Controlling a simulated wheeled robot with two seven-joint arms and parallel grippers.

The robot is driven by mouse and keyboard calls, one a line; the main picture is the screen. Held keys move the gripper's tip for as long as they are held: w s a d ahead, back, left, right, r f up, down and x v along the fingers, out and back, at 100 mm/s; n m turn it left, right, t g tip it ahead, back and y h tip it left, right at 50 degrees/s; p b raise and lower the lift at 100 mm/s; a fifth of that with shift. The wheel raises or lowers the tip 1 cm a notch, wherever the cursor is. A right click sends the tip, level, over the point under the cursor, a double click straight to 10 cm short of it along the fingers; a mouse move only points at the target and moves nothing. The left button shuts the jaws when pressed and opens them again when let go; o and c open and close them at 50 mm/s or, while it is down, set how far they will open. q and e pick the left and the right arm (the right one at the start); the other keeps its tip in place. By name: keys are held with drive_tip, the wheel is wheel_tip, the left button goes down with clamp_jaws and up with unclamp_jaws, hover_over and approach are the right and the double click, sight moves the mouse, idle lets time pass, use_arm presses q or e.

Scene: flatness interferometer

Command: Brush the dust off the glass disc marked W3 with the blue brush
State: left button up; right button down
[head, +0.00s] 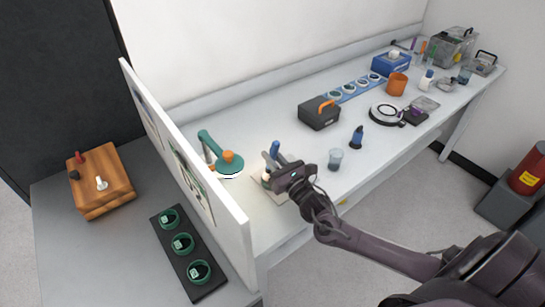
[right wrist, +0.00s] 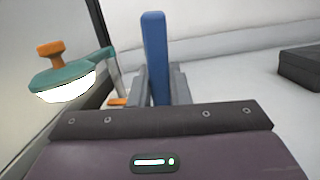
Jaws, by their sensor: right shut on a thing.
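My right gripper (head: 274,162) is shut on the blue brush (head: 275,148), whose handle stands upright between the fingers. In the right wrist view the blue handle (right wrist: 154,50) rises above the jaws; its lower end is hidden. A small pale object (head: 267,180) shows just below the fingers, over a light mat. Glass discs sit in green ring holders (head: 182,243) on a black rack (head: 165,235) at the lower left, with small labels I cannot read. More discs lie on a blue strip (head: 350,94) at the back. I cannot tell which is W3. My left gripper is not in view.
A white partition (head: 225,205) separates the grey side table from the white bench. A green lamp with an orange knob (head: 232,156) stands left of my gripper. A grey cup (head: 335,159), a dark blue bottle (head: 357,138) and a black box (head: 319,115) stand to the right.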

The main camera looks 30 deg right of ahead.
drive_tip(key=shift+s+d+f, duration=0.1)
drive_tip(key=shift+s+d, duration=0.15)
drive_tip(key=shift+d, duration=0.15)
drive_tip(key=shift+s+d, duration=0.15)
drive_tip(key=shift+d, duration=0.1)
drive_tip(key=shift+s+d+p, duration=0.4)
drive_tip(key=shift+d+p, duration=0.1)
drive_tip(key=shift+d, duration=0.05)
idle(0.4)
drive_tip(key=shift+r+p, duration=0.5)
drive_tip(key=shift+r, duration=0.1)
drive_tip(key=shift+w, duration=0.1)
